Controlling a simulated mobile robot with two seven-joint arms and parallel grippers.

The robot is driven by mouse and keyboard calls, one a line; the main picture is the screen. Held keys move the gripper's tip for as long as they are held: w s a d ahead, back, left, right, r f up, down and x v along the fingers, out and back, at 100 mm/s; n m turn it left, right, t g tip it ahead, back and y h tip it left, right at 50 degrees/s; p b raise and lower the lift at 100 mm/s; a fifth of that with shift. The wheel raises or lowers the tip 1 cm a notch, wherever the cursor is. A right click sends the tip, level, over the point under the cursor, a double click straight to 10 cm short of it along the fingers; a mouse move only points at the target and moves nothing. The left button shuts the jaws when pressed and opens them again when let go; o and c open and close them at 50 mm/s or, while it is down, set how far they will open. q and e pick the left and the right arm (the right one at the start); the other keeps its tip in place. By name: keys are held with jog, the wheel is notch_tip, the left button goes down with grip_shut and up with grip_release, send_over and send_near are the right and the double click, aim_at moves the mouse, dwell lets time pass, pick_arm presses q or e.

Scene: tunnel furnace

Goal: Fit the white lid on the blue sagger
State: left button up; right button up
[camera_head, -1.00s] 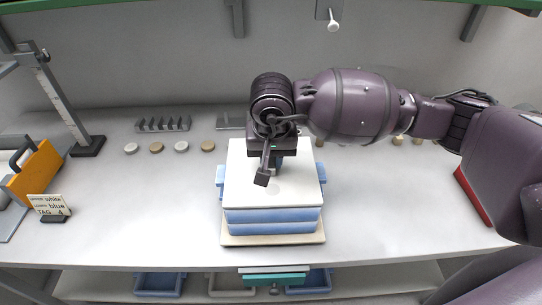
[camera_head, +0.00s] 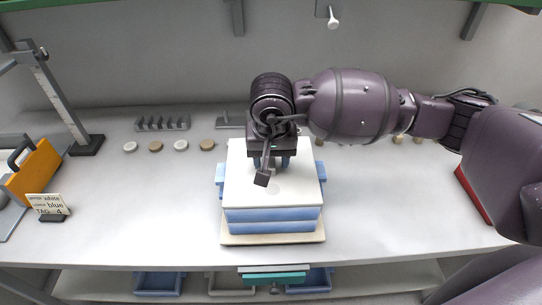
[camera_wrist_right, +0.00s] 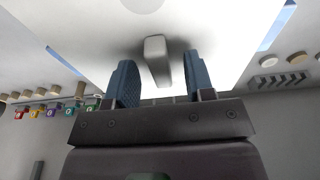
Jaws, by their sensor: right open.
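The white lid (camera_head: 245,192) lies on top of the blue sagger (camera_head: 272,220) and looks level and roughly lined up with it. The sagger stands on a cream board on the table. My right gripper (camera_head: 274,162) is over the back part of the lid, pointing down, with its blue fingers apart. In the right wrist view, the lid's grey-white bar handle (camera_wrist_right: 157,62) stands between the open fingers of the gripper (camera_wrist_right: 160,75), with gaps on both sides. The seating at the lid's back edge is hidden by the gripper. My left gripper is not in view.
A tag card (camera_head: 48,205) and an orange case (camera_head: 34,172) stand at the left, near a grey height stand (camera_head: 87,144). Small round discs (camera_head: 181,146) and a slotted grey rack (camera_head: 162,124) are at the back. The table right of the sagger is mostly clear.

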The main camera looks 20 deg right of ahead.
notch_tip(320, 180, up, 11)
jog(key=s, duration=0.1)
jog(key=shift+s+a, duration=0.25)
jog(key=shift+s, duration=0.05)
jog(key=shift+f, duration=0.15)
